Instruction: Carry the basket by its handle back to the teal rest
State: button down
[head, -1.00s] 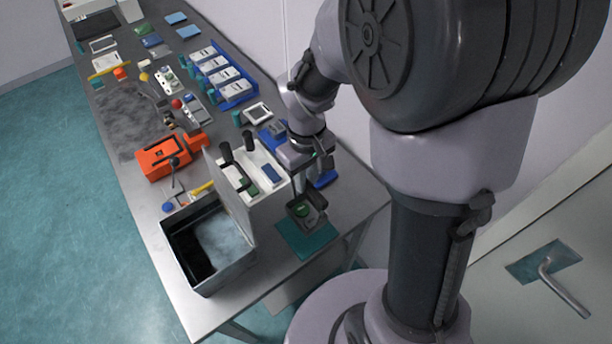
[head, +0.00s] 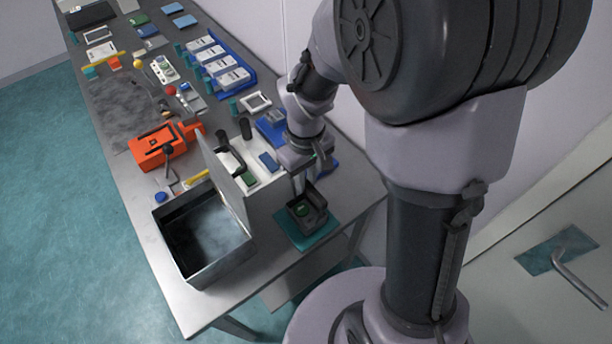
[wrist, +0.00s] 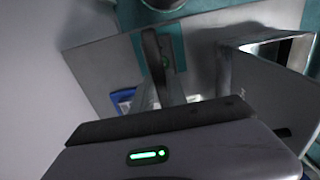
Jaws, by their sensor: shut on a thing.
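The basket (head: 307,218) is a small dark open-topped box with a round green piece inside. In the head view it is on or just above the teal rest (head: 308,241), a flat square pad at the table's near right corner; I cannot tell whether it touches. My gripper (head: 302,186) is above the basket, shut on its handle. In the wrist view the dark handle (wrist: 154,58) shows upright beyond the gripper body, with teal around it.
An open metal box (head: 207,240) with a raised lid stands left of the rest. A white tray (head: 262,180) with dark handles lies behind it. An orange device (head: 158,148) and several blue racks are farther back. The table's front edge is close.

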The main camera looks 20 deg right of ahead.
jog(key=shift+f+b, duration=0.55)
jog(key=shift+f, duration=0.05)
dwell(0.8)
jog(key=c, duration=1.3)
grip_release()
jog(key=shift+o, duration=0.2)
notch_tip(320, 180, up, 17)
jog(key=p, duration=0.5)
jog(key=shift+r+p, duration=0.2)
jog(key=shift+p, duration=0.1)
jog(key=s+a+f+m+t+y+b, duration=0.1)
jog(key=s+a+f+m+t+b, duration=0.1)
jog(key=s+b, duration=0.4)
jog(key=s+a+f+m+t+y+b, duration=0.1)
jog(key=s+a+f+m+t+b, duration=0.1)
jog(key=s+f+m+b, duration=0.4)
jog(key=t+b, duration=0.1)
jog(key=b, duration=0.2)
jog(key=shift+s+f+t, duration=0.4)
